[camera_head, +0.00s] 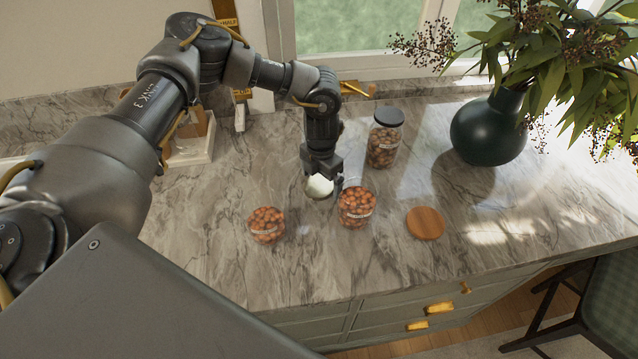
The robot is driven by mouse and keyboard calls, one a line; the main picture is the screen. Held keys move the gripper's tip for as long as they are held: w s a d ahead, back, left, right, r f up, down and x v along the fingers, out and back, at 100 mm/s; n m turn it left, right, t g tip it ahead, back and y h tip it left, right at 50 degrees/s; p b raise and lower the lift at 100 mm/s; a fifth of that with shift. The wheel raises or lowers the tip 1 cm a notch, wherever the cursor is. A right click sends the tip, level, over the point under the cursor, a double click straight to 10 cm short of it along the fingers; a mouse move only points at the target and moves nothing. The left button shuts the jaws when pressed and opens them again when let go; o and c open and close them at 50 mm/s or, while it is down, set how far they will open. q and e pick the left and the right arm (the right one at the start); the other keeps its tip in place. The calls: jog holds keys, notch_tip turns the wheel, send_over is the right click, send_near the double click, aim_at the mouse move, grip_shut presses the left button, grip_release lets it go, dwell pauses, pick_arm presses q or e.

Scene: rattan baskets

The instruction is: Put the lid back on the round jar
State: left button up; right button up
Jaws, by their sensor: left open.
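Two short open clear jars of reddish-brown nuts stand on the marble counter: a left jar (266,225) and a right jar (356,207). A round brown wooden lid (425,223) lies flat to the right of the right jar. A taller jar (384,147) of nuts with a dark lid (389,116) on it stands behind them. My left gripper (322,178) points down behind and between the two short jars, open. A pale rounded thing (319,187) shows right at its fingertips; I cannot tell whether they touch it. My right gripper is not in view.
A dark green vase (490,130) with leafy, berried branches stands at the back right. A wooden holder (190,140) stands at the back left. The counter's front edge (450,275) runs above drawers. Bare marble lies left of the jars.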

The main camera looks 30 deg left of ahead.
aim_at(321, 183)
pick_arm(q)
jog(key=shift+c, duration=0.3)
jog(key=c, duration=1)
jog(key=shift+r, duration=0.3)
jog(key=shift+r+b, duration=1.7)
jog(key=shift+r, duration=3)
